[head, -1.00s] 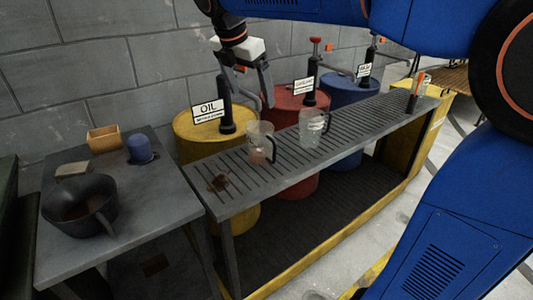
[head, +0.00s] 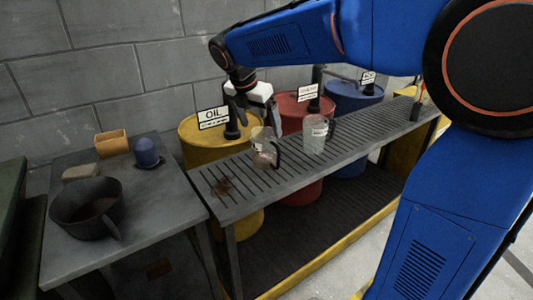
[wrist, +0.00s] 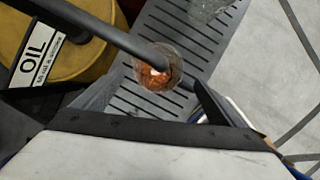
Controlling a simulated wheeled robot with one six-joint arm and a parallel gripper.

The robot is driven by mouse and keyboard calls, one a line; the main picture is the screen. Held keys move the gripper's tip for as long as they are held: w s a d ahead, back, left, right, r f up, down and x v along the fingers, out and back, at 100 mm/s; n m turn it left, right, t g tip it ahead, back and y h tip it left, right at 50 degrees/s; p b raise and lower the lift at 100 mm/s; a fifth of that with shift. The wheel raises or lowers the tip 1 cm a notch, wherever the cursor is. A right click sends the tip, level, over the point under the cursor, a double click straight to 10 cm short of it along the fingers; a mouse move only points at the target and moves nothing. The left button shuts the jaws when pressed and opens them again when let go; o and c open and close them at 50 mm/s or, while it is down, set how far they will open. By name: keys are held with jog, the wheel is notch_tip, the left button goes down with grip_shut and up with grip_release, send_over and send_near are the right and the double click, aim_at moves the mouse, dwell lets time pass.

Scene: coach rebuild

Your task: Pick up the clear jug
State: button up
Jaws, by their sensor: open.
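Two see-through jugs with dark handles stand on the slatted metal bench (head: 350,134). The nearer jug (head: 263,150) has a brownish-orange content low inside. The other jug (head: 314,136), a little to the right, looks clear and empty. My gripper (head: 258,116) is open, pointing down at the nearer jug, its fingers close around or just above the rim. In the wrist view the nearer jug (wrist: 158,72) shows from above between the fingers, orange inside. The other jug (wrist: 207,8) is partly cut off at the top edge. Contact with the fingers cannot be told.
Yellow OIL drum (head: 200,146), red drum (head: 290,116) and blue drum (head: 352,95) stand behind the bench, with dark pumps and spouts near my gripper. A side table (head: 150,215) holds a black pot (head: 88,207), a blue cup (head: 146,152) and an orange box (head: 111,143).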

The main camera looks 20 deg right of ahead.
aim_at(263, 133)
jog(key=shift+w+x, duration=0.15)
jog(key=shift+x, duration=1.3)
jog(key=shift+w+x, duration=0.1)
jog(key=shift+x, duration=1.35)
jog(key=shift+r, duration=0.1)
jog(key=c, duration=1.8)
jog(key=shift+r, duration=0.2)
